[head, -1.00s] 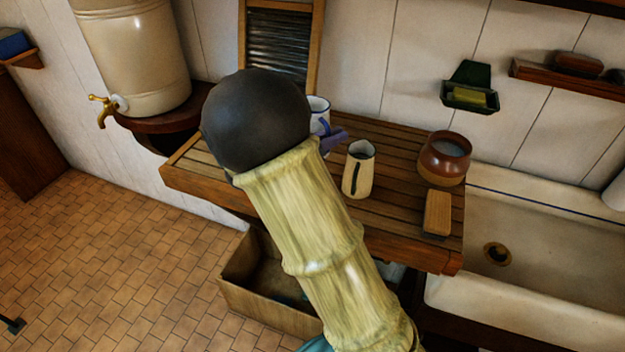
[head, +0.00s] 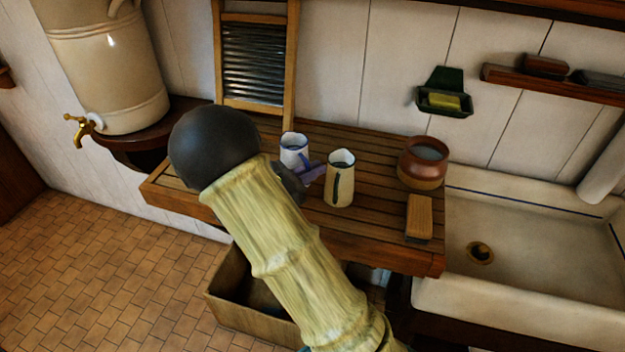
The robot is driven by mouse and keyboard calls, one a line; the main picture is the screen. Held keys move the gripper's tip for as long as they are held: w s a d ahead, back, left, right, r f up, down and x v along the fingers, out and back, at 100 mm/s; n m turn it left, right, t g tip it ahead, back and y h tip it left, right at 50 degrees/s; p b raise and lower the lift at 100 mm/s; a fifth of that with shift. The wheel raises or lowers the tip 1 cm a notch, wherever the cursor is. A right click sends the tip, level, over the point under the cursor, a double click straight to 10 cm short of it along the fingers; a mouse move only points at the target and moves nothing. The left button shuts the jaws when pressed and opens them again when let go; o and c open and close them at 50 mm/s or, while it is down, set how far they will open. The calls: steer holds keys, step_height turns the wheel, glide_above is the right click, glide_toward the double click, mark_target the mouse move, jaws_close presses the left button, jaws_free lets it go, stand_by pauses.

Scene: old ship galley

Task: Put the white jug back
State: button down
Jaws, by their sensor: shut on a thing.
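The white jug (head: 294,152) with a blue rim is in the head view, above the slatted wooden board (head: 375,225). My gripper (head: 308,174), with purple fingers, is shut on it at its lower right side. The jug is close to upright. My arm hides part of its lower side, and I cannot tell whether its base touches the board. A cream jug (head: 341,186) with a dark handle stands on the board just right of my gripper, apart from the white jug.
A brown pot (head: 423,165) and a wooden brush or block (head: 419,217) stand on the board's right end, beside the sink (head: 520,285). A ribbed washboard (head: 254,65) leans at the back wall. A large cream urn (head: 105,75) with a brass tap is at left.

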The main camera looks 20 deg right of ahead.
steer(key=shift+f, duration=1.65)
steer(key=shift+f, duration=0.1)
steer(key=c, duration=1.5)
jaws_free()
steer(key=b+v, duration=0.2)
steer(key=v, duration=1)
steer(key=shift+b, duration=0.4)
steer(key=shift+d, duration=0.1)
